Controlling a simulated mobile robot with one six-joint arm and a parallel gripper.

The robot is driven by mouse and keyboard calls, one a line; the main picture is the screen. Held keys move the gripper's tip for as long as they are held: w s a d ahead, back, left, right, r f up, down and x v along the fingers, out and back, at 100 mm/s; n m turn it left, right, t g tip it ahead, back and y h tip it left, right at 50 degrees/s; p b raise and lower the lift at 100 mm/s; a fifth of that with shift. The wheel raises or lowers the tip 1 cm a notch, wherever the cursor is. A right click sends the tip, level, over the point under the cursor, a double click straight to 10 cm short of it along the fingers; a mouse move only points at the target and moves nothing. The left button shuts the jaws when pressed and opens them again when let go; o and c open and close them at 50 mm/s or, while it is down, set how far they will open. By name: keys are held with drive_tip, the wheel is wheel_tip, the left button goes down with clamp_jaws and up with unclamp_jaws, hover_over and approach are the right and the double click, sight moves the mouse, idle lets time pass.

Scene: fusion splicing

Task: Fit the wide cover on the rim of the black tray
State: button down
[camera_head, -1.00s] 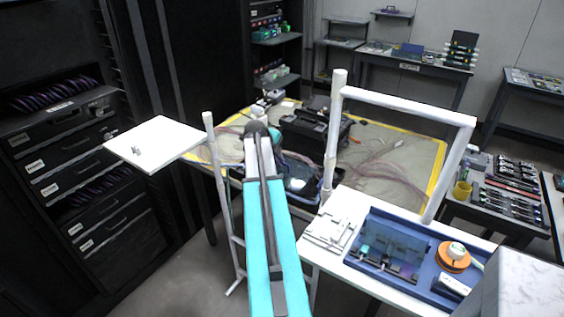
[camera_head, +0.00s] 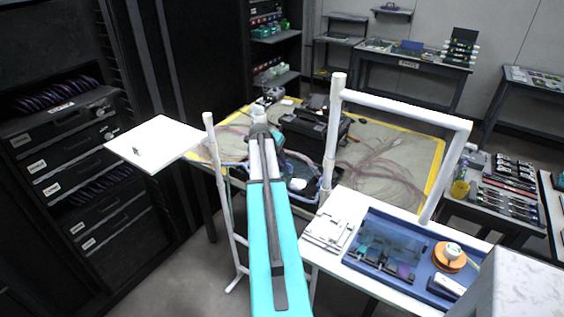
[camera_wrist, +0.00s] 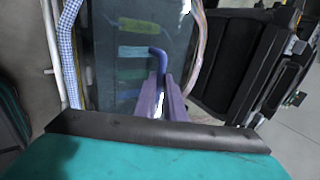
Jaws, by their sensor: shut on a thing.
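My gripper (camera_wrist: 163,103), with purple fingers, is shut on the blue bent handle (camera_wrist: 158,60) in the wrist view. A wide see-through dark panel, apparently the wide cover (camera_wrist: 112,65), lies beneath the handle, with green, teal and blue strips showing on or through it. In the head view my arm reaches over the far table and hides the gripper. The dark tray (camera_head: 301,172) shows partly, right of my arm. The frames do not show clearly whether the cover touches its rim.
An open black case (camera_head: 312,128) stands beside the tray. It fills the right of the wrist view. A white post frame (camera_head: 333,140) rises close to the right of my arm, and a thinner post (camera_head: 218,160) stands left. Tubes (camera_wrist: 68,50) run along the cover.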

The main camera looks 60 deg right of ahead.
drive_tip(key=shift+f, duration=0.65)
drive_tip(key=shift+f, duration=0.1)
drive_tip(key=c, duration=1.8)
unclamp_jaws()
drive_tip(key=shift+c, duration=0.2)
drive_tip(key=b+v, duration=0.3)
drive_tip(key=v, duration=0.9)
